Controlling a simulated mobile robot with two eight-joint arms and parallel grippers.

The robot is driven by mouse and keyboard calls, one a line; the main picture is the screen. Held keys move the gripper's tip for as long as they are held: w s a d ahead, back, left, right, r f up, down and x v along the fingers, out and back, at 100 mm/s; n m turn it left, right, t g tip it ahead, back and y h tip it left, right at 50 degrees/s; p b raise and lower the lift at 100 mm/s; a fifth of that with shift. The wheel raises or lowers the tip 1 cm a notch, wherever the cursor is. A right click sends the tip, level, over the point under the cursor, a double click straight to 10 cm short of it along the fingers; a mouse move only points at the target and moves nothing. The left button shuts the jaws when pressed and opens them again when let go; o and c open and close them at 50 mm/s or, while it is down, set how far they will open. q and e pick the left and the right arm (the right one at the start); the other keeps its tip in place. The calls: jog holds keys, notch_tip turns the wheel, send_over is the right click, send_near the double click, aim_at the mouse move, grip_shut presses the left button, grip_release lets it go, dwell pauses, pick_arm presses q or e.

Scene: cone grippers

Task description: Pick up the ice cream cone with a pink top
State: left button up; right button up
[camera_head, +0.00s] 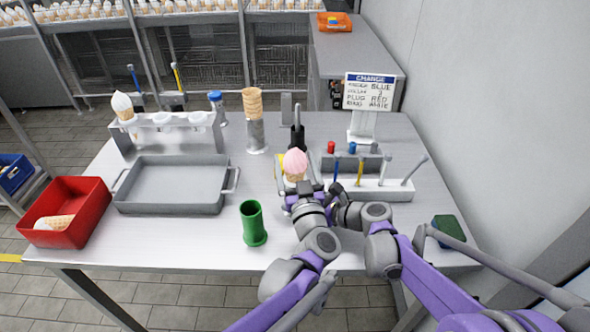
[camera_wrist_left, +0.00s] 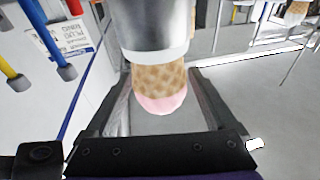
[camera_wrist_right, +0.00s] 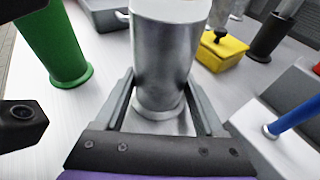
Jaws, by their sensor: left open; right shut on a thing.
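The pink-topped ice cream cone (camera_head: 295,163) stands over the table's middle in the head view. In the left wrist view its waffle body (camera_wrist_left: 158,78) shows between the fingers, next to a silver metal cylinder (camera_wrist_left: 155,25). My left gripper (camera_wrist_left: 163,88) is open, its fingers to either side of the cone; I cannot tell if they touch it. My right gripper (camera_wrist_right: 160,82) is shut on the silver cylinder (camera_wrist_right: 165,40), which fills the space between its fingers. In the head view, both grippers are crowded together below the cone and partly hide each other.
A green cup (camera_head: 253,228) stands just left of my arms. A grey tray (camera_head: 170,208), red bin (camera_head: 88,205) and rack with a white-topped cone (camera_head: 122,104) are further left. A tool stand (camera_head: 385,194) and sign (camera_head: 370,90) are to the right.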

pick_arm(q)
jog(key=c, duration=0.7)
jog(key=shift+o, duration=0.2)
jog(key=shift+r, duration=0.1)
notch_tip(320, 180, up, 10)
jog(key=shift+f, duration=0.1)
pick_arm(e)
jog(key=o, duration=1)
jog(key=shift+c, duration=0.2)
